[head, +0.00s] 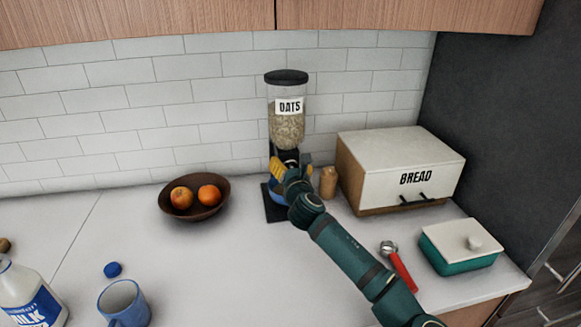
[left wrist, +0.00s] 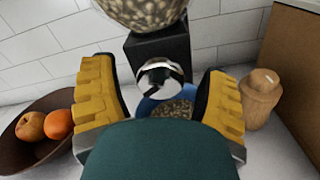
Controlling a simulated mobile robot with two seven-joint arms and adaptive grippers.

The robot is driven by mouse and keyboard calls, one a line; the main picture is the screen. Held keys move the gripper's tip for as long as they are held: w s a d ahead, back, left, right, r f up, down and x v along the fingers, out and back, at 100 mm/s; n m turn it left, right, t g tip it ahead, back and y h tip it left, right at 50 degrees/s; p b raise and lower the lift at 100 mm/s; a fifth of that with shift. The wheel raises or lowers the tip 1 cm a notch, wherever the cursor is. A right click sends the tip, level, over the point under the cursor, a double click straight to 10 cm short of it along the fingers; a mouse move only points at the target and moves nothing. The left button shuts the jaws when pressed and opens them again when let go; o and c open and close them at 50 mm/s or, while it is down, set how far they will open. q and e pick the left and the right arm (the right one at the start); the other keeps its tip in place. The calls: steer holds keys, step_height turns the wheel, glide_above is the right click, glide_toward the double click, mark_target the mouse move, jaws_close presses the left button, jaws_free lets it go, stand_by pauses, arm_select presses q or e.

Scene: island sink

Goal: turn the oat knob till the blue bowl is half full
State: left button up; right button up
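The oat dispenser (head: 289,129), a clear canister with a black lid and an OATS label, stands against the tiled wall. In the left wrist view its silver knob (left wrist: 160,74) sits on a black body (left wrist: 158,47). My left gripper (head: 290,170) is at the dispenser's front. Its yellow fingers are spread wide on either side of the knob, with gaps showing. The blue bowl (left wrist: 148,106) is below the knob and holds some oats (left wrist: 176,110); its level is partly hidden by the knob and gripper. My right gripper is not in view.
A brown fruit bowl (head: 194,213) is left of the dispenser. A wooden shaker (head: 328,182) and bread box (head: 394,185) are close on the right. A red-handled tool (head: 402,270) and green butter dish (head: 458,258) lie near my arm. The counter's middle is clear.

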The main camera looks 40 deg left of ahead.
arm_select(q)
steer(key=v, duration=1.2)
steer(key=shift+d+r, duration=0.1)
steer(key=shift+r, duration=0.05)
stand_by(0.3)
